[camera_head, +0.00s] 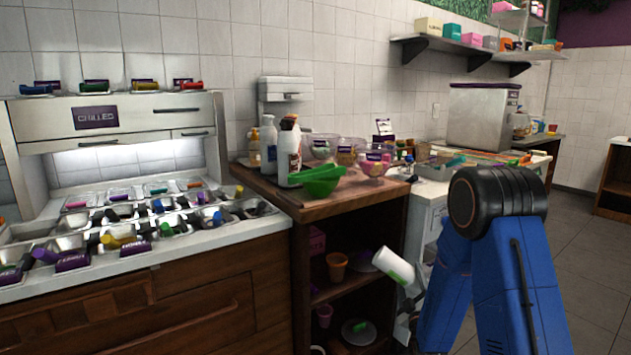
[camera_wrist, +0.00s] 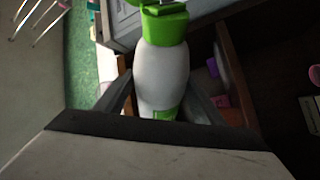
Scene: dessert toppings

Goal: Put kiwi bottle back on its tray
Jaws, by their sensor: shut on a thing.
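The kiwi bottle (camera_head: 392,266) is white with a green label and lies tilted in the air in front of the open wooden shelf in the head view. In the wrist view the bottle (camera_wrist: 162,72) shows its white body and green cap between the fingers. My gripper (camera_wrist: 160,98) is shut on the bottle's body. In the head view my gripper (camera_head: 408,296) is partly hidden by my blue arm. I cannot tell which tray belongs to the bottle.
A wooden counter (camera_head: 345,205) stands close behind the bottle, with green bowls (camera_head: 318,180), white bottles (camera_head: 288,150) and tubs on top. Its open shelves hold an orange cup (camera_head: 337,266). The chilled topping station (camera_head: 130,215) is at left. Open floor (camera_head: 590,270) lies at right.

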